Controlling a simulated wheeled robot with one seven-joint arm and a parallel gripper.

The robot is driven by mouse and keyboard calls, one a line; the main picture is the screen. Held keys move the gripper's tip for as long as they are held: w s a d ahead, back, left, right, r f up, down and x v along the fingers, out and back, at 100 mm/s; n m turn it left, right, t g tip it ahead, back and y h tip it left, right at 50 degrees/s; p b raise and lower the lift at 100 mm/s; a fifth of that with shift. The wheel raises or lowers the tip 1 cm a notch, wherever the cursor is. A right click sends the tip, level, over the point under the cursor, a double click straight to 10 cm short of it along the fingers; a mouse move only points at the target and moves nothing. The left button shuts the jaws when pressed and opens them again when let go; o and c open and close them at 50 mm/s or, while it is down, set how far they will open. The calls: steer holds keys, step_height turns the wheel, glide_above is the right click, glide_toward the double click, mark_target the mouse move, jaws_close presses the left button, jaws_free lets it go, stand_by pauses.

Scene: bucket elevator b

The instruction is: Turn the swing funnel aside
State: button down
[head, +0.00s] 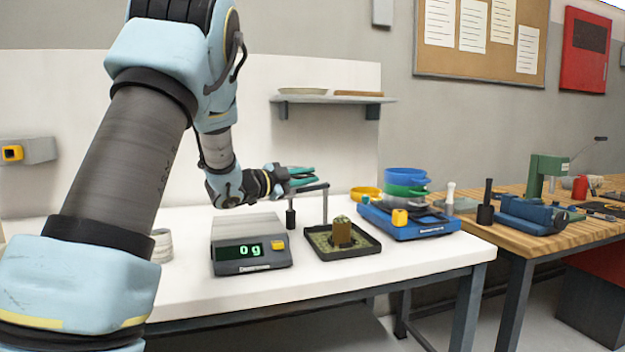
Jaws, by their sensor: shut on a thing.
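The swing funnel's dark horizontal arm (312,187) tops a thin upright post (325,207) behind the black tray, in the head view. The funnel cone cannot be made out. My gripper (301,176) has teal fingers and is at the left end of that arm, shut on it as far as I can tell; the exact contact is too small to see. A small dark cylinder (290,216) is below the gripper.
A blue device (410,222) with stacked blue and green pans (405,181) stands right. A white cup (161,245) is at left. A wooden bench (540,236) with tools adjoins the white table. A wall shelf (333,98) hangs above.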

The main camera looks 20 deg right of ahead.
steer(key=shift+a+f, duration=0.15)
steer(key=shift+f, duration=0.4)
steer(key=c, duration=0.9)
jaws_free()
steer(key=shift+w, duration=0.1)
steer(key=shift+r, duration=0.15)
steer(key=shift+r, duration=0.15)
steer(key=b+v, duration=0.2)
steer(key=v, duration=0.8)
steer(key=shift+a, duration=0.3)
